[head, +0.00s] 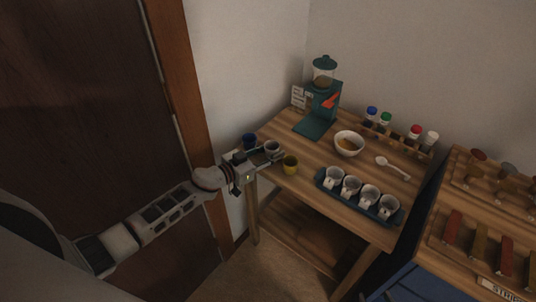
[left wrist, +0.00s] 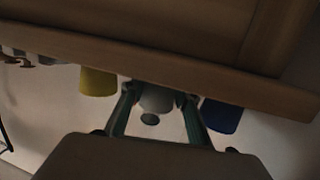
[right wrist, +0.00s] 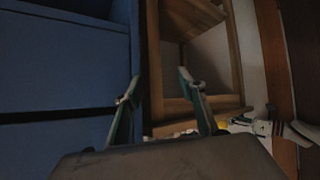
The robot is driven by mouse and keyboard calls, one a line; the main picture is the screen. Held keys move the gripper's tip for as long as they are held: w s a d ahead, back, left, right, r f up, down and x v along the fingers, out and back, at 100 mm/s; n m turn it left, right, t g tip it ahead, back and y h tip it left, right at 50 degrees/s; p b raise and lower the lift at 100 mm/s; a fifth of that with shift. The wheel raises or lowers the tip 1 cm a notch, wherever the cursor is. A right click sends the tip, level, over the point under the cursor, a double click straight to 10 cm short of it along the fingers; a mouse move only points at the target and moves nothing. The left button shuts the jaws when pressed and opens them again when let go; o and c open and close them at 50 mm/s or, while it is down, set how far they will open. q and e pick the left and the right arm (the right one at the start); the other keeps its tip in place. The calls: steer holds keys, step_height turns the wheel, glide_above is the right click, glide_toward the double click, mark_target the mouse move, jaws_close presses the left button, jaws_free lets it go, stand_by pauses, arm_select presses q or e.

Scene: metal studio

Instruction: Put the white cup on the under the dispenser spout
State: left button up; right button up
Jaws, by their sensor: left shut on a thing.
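The white cup (head: 272,146) is at the left edge of the wooden table, between a blue cup and a yellow cup. My left gripper (head: 271,153) is shut on the white cup; the left wrist view shows the cup (left wrist: 156,101) between its fingers. I cannot tell whether the cup touches the table. The green dispenser (head: 323,97) stands at the back of the table, with a clear hopper, an orange part at its spout and a flat green base (head: 312,128). My right gripper (right wrist: 153,88) is open and empty beside blue drawers.
The blue cup (head: 249,141) and yellow cup (head: 290,165) flank the held cup closely. A white bowl (head: 349,143) stands right of the dispenser base. A tray (head: 325,186) of several white cups lies in front. Table surface between the cups and dispenser is clear.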

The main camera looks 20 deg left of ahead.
arm_select(q)
steer(key=shift+a+f, duration=0.15)
steer(key=shift+f, duration=0.15)
steer(key=shift+r, duration=0.25)
steer(key=shift+f, duration=0.25)
steer(key=o, duration=0.8)
